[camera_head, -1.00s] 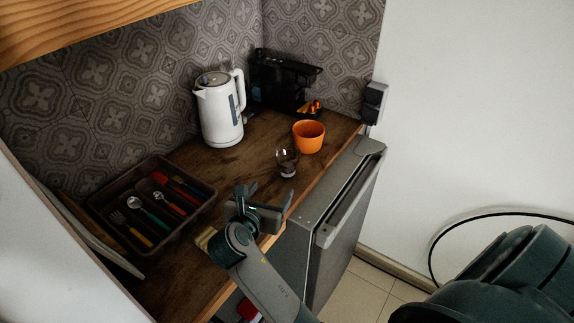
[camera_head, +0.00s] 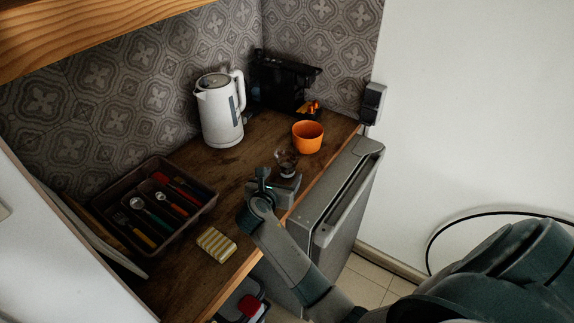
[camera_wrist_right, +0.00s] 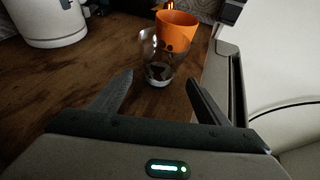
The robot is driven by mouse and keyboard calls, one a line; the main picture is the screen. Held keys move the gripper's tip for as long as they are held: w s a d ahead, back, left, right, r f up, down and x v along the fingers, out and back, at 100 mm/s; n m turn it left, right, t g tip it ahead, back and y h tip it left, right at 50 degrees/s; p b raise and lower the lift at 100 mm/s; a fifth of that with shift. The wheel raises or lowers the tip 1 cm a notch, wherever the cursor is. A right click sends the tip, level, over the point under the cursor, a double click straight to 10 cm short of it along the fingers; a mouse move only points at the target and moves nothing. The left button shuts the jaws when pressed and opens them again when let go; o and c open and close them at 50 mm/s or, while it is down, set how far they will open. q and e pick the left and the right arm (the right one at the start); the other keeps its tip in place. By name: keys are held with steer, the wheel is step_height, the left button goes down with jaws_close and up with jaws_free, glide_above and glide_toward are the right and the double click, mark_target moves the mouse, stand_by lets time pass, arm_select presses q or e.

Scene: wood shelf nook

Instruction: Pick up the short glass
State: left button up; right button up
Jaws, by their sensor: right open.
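The short glass (camera_head: 287,158) is small and clear and stands upright on the wooden counter, in front of the orange cup. It also shows in the right wrist view (camera_wrist_right: 157,62), just beyond the fingertips and roughly centred between them. My right gripper (camera_head: 280,176) is close to the glass on its near side, and the gripper partly covers the glass's lower part in the head view. In the wrist view the right gripper (camera_wrist_right: 158,82) has its two fingers apart with nothing held between them. My left gripper is not in view.
The orange cup (camera_head: 308,137) stands right behind the glass. A white kettle (camera_head: 219,112) and a black coffee machine (camera_head: 285,82) stand farther back. A cutlery tray (camera_head: 208,203) and a yellow striped sponge (camera_head: 216,245) lie to the left. The counter's front edge is close to the gripper.

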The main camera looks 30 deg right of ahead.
mark_target(284, 173)
stand_by(0.3)
steer(key=shift+w+d+f+p, duration=0.25)
steer(key=shift+w+d+p, duration=0.15)
steer(key=shift+d, duration=0.05)
steer(key=shift+p+x, duration=0.5)
steer(key=shift+x, duration=1.45)
steer(key=shift+a+f, duration=0.1)
steer(key=shift+f, duration=0.05)
steer(key=c, duration=1.3)
